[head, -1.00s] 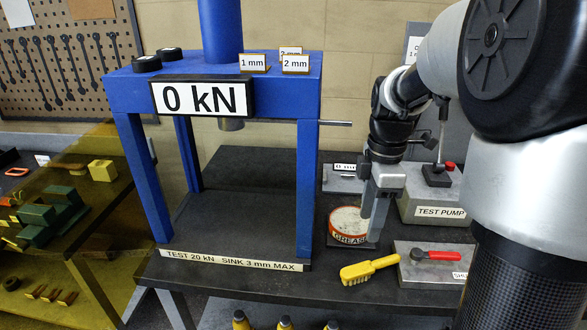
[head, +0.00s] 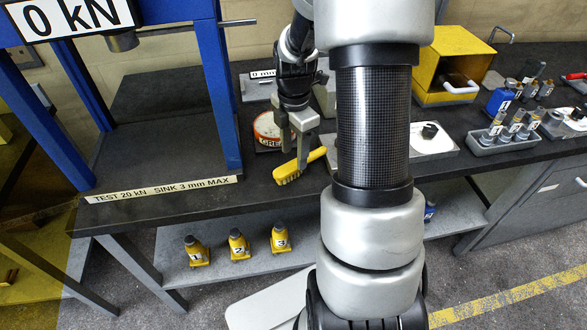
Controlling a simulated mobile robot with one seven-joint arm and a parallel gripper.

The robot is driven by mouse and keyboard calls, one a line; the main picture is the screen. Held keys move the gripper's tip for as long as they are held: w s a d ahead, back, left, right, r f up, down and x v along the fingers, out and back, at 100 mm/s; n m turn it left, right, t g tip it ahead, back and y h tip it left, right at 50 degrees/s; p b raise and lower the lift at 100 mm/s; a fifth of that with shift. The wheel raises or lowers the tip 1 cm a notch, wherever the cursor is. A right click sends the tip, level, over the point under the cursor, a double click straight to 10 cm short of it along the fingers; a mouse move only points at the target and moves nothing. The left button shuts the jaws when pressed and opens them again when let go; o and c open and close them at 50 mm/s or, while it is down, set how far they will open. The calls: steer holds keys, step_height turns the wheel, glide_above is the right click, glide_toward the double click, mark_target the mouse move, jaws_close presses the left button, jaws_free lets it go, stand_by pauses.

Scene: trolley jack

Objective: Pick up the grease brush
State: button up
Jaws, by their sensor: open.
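The grease brush (head: 300,166) is yellow and lies on the dark bench top in front of the grease tin. My gripper (head: 294,160) points down at the brush, with its fingers over the brush's middle. The gripper is open. One finger hides part of the brush, and I cannot tell whether the fingers touch it. The grease tin (head: 266,127), orange-red with a pale top, stands just behind and left of the gripper.
The blue press frame (head: 218,100) stands to the left. Numbered yellow bottles (head: 238,246) stand on the lower shelf. Right of my arm are a yellow box (head: 455,65) and a grey rack (head: 505,135) of labelled parts. Bare bench lies left of the brush.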

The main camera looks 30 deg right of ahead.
mark_target(294, 164)
step_height(294, 164, down, 5)
steer(key=shift+s+a+f, duration=0.1)
steer(key=shift+c, duration=0.2)
jaws_close()
